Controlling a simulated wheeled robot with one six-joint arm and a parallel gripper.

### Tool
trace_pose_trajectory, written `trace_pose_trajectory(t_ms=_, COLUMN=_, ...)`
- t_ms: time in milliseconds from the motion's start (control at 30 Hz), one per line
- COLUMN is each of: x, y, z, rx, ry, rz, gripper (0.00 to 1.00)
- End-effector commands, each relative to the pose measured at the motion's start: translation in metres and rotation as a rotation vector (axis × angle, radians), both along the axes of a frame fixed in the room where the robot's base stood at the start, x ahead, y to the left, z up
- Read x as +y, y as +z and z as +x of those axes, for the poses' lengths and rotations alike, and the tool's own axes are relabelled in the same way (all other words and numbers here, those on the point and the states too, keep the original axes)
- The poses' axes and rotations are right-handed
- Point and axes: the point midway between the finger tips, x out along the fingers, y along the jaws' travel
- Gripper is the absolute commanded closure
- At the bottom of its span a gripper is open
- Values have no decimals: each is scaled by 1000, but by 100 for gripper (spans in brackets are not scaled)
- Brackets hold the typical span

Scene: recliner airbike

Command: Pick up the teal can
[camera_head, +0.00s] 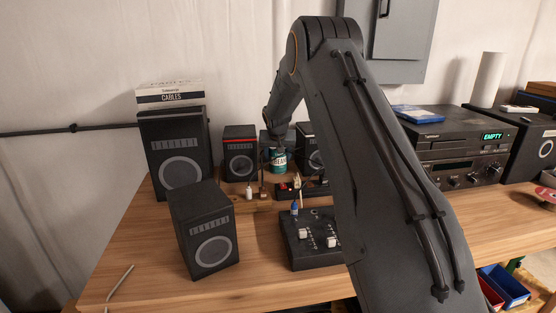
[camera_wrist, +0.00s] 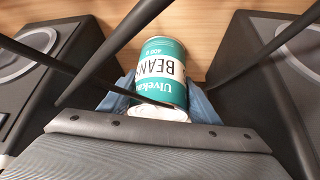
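The teal can (camera_head: 277,160), with a white band and dark lettering, stands on the wooden bench among the speakers at the back. In the wrist view the can (camera_wrist: 160,72) is in the upper middle, its "BEANS" label upside down. My gripper (camera_head: 269,158) is down by the can and overlaps it in the head view. Thin dark bars cross in front of the can in the wrist view. I cannot make out the fingertips, or whether they touch the can. Blue material (camera_wrist: 199,104) shows on both sides of the can's near end.
A small speaker (camera_head: 239,154) stands left of the can, and another (camera_head: 309,150) stands right. A small white bottle (camera_head: 249,192) and a black mixer (camera_head: 307,252) are in front. A larger speaker (camera_head: 204,230) stands front left. The left front bench is mostly clear.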

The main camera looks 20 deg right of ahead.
Motion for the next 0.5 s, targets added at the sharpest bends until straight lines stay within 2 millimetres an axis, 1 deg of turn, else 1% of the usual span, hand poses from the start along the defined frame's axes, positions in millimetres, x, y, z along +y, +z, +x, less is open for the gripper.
trace_pose_trajectory(t_ms=33, x=0, y=0, z=0, rx=0, ry=0, rz=0, gripper=72)
trace_pose_trajectory(t_ms=100, x=0, y=2, z=1, rx=-3, ry=1, rz=0, gripper=81)
trace_pose_trajectory(t_ms=333, x=0, y=4, z=1, rx=-4, ry=1, rz=-1, gripper=81)
trace_pose_trajectory(t_ms=467, x=0, y=16, z=2, rx=-6, ry=0, rz=-1, gripper=81)
trace_pose_trajectory(t_ms=500, x=0, y=22, z=2, rx=-6, ry=0, rz=-1, gripper=81)
